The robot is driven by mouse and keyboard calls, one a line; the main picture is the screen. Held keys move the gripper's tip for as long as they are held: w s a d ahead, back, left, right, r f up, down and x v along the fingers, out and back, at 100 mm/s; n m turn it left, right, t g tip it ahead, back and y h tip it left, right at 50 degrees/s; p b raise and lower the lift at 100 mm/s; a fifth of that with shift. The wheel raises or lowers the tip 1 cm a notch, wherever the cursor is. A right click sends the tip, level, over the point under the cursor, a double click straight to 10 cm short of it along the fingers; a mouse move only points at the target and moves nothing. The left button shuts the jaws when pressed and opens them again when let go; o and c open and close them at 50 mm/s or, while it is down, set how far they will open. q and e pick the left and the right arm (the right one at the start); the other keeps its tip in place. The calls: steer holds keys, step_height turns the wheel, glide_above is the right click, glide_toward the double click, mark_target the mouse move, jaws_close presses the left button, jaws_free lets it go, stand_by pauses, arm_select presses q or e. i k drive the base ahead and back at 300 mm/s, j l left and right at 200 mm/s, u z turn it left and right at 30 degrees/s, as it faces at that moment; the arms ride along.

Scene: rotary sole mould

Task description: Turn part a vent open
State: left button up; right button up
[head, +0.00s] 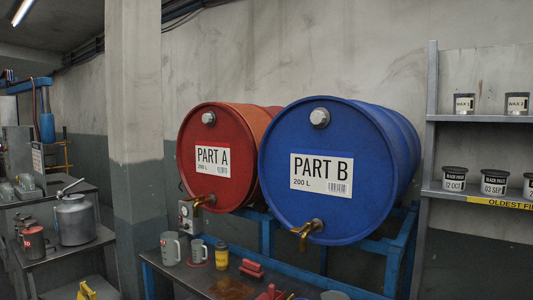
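The red drum (225,155) labelled PART A lies on its side on a blue rack, left of centre in the head view. Its vent (208,119) is a pale grey knob or cap near the top of its front face. I cannot tell from here whether the vent is open. A brass tap (201,202) sits at the bottom of the same face. Neither of my grippers is in view, and nothing touches the vent.
A blue PART B drum (335,205) with its own cap (319,118) and tap (307,233) lies beside it. A concrete pillar (136,130) rises left; shelves (480,118) stand right.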

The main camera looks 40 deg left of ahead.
mark_target(208, 118)
steer(key=u, duration=1.55)
steer(key=i+j+z, duration=0.25)
steer(key=i+j, duration=0.3)
steer(key=i, duration=0.15)
